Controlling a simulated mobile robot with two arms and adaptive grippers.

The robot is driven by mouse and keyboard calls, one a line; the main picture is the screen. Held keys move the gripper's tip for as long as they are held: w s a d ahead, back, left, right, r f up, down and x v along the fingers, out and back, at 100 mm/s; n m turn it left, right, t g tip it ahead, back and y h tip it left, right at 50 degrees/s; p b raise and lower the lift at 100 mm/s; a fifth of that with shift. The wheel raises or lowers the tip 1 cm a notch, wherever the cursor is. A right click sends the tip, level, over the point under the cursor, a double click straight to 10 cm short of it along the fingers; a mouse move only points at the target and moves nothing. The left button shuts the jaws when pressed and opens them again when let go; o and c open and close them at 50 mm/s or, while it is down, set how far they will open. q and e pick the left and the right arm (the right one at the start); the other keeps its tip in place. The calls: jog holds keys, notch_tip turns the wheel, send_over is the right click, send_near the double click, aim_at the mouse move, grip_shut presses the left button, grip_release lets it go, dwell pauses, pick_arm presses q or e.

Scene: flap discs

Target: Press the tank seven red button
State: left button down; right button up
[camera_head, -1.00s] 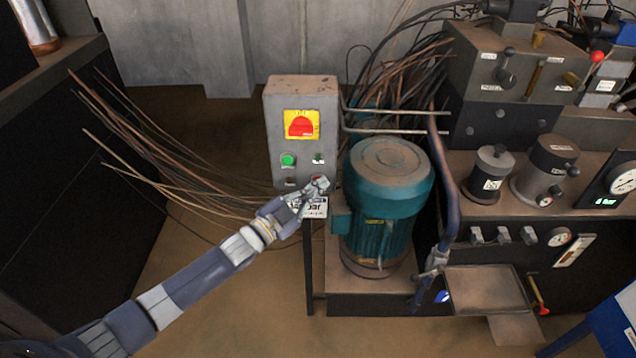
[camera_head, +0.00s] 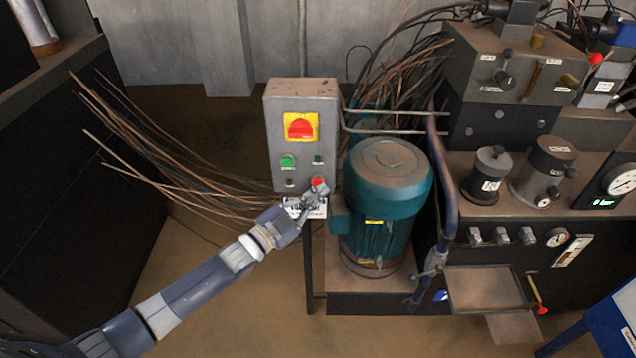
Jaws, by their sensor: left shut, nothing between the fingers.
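A grey control box (camera_head: 273,137) stands upright at the centre. It carries a big red rotary switch on a yellow plate (camera_head: 301,127), a green button (camera_head: 288,161) and, at the lower right, a small red button (camera_head: 318,182). I cannot read any label naming tank seven. My left gripper (camera_head: 318,190) is shut and empty, with its fingertips at the lower edge of the red button. I cannot tell whether they touch it. The gripper partly covers a white label (camera_head: 318,211) below the box. My right gripper is not in view.
A teal motor (camera_head: 386,205) stands just right of the box, with a bent pipe (camera_head: 447,180) beside it. Loose brown wires (camera_head: 165,160) spread out to the left. A machine bench with gauges (camera_head: 500,240) fills the right side.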

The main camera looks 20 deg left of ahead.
pick_arm(q)
jog(key=shift+s, duration=0.1)
jog(key=s+p, duration=0.1)
jog(key=s, duration=0.1)
jog(key=s+d+p, duration=0.1)
jog(key=s+p, duration=0.1)
jog(key=shift+s+d, duration=0.2)
jog(key=shift+s, duration=0.1)
dwell(0.6)
